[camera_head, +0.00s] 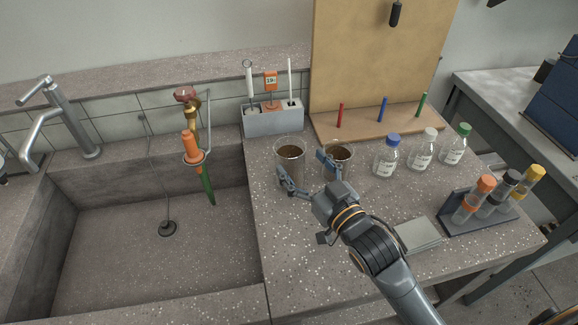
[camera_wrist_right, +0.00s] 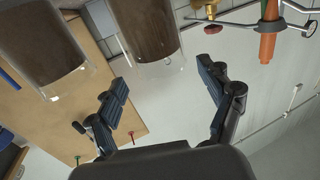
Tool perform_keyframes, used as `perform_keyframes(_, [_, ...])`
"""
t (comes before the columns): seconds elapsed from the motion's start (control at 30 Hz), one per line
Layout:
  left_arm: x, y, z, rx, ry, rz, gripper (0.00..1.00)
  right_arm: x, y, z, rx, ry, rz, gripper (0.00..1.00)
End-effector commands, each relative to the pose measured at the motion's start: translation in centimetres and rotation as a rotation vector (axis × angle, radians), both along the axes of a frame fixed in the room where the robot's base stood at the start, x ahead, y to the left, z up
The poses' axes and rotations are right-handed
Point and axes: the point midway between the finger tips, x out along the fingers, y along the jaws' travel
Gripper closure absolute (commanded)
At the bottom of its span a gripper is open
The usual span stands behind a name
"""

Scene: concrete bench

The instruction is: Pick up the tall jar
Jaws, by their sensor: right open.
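The tall jar (camera_head: 290,155) is clear glass with dark brown contents and stands upright on the bench just right of the sink. A shorter jar (camera_head: 341,154) with similar contents stands to its right, partly hidden by a finger. My right gripper (camera_head: 306,172) is open, its fingers pointing toward the tall jar from the front right. In the wrist view the tall jar (camera_wrist_right: 147,28) shows ahead of the open, empty fingers (camera_wrist_right: 163,78), and the shorter jar (camera_wrist_right: 40,55) is off to the left. I cannot tell whether a finger touches either jar. My left gripper is out of view.
Capped bottles (camera_head: 386,158) stand right of the jars. A tube rack (camera_head: 460,226) and a grey pad (camera_head: 417,235) lie toward the front right. A grey holder (camera_head: 272,121) is behind. The sink (camera_head: 150,255) opens on the left. Bench front of the jars is clear.

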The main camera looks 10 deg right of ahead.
Motion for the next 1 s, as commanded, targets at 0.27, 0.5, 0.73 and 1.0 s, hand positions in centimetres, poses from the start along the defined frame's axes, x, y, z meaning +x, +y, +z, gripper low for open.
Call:
perform_keyframes(0.27, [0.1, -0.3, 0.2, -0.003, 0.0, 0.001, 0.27, 3.6, 1.2, 0.0, 0.0, 0.001, 0.0, 0.2])
perform_keyframes(0.5, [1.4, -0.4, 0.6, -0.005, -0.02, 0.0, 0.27, 5.7, 1.9, -0.2, 0.001, 0.001, 0.0, 0.2])
perform_keyframes(0.73, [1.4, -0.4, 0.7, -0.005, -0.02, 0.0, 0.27, 8.5, 2.8, -0.4, 0.0, 0.0, 0.0, 0.2])
perform_keyframes(1.0, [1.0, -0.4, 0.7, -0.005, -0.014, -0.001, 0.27, 8.8, 2.9, -0.5, -0.001, 0.002, 0.0, 0.2])
